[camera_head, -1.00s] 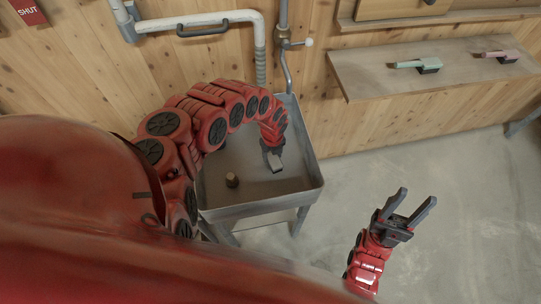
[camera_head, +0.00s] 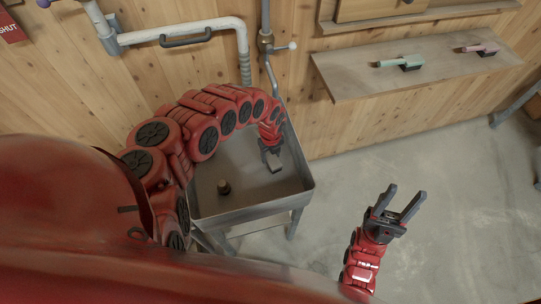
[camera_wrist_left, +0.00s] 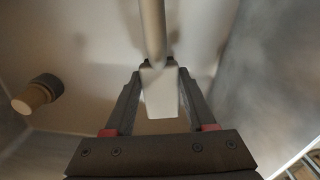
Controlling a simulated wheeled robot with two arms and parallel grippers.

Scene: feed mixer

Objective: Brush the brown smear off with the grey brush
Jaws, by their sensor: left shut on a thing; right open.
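My left gripper (camera_head: 271,160) reaches down into the grey metal basin (camera_head: 250,210), near its right side. In the left wrist view the left gripper (camera_wrist_left: 160,90) is shut on a pale grey piece with a straight handle, which looks like the grey brush (camera_wrist_left: 153,30). The brush's bristles are hidden. I cannot make out the brown smear clearly; the basin floor in the wrist view only shows faint, blurred darker patches. My right gripper (camera_head: 402,205) is open and empty above the floor, right of the basin.
A wall shelf (camera_head: 350,85) holds a green brush (camera_head: 398,63) and a pink brush (camera_head: 480,48). Pipes run behind the basin.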

